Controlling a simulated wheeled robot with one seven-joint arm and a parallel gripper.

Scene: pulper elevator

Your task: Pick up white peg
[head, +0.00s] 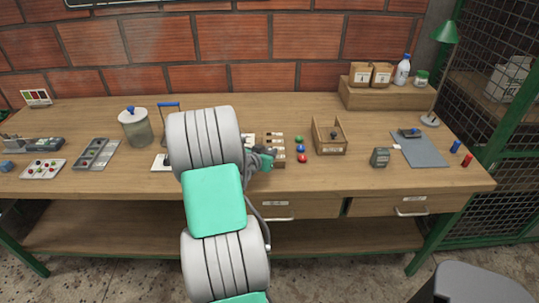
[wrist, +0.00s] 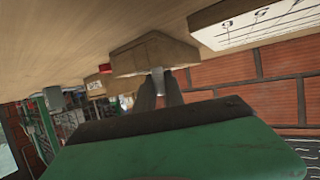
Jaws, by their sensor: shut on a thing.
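In the wrist view, my gripper (wrist: 158,88) has its two dark fingers closed on a small pale grey-white peg (wrist: 157,77). The peg's end shows between the fingertips, just in front of a wooden block (wrist: 155,54); I cannot tell whether they touch. In the head view, my gripper (head: 266,159) is partly hidden by my arm, over the middle of the workbench near small wooden racks (head: 273,139). The peg cannot be made out in the head view.
On the workbench (head: 350,179), red and blue balls (head: 301,153) lie right of my gripper, beside an open wooden box (head: 330,149). A lidded jar (head: 135,127) stands left of my arm. A grey mat (head: 424,149) lies at the right. Bare wood shows along the front edge.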

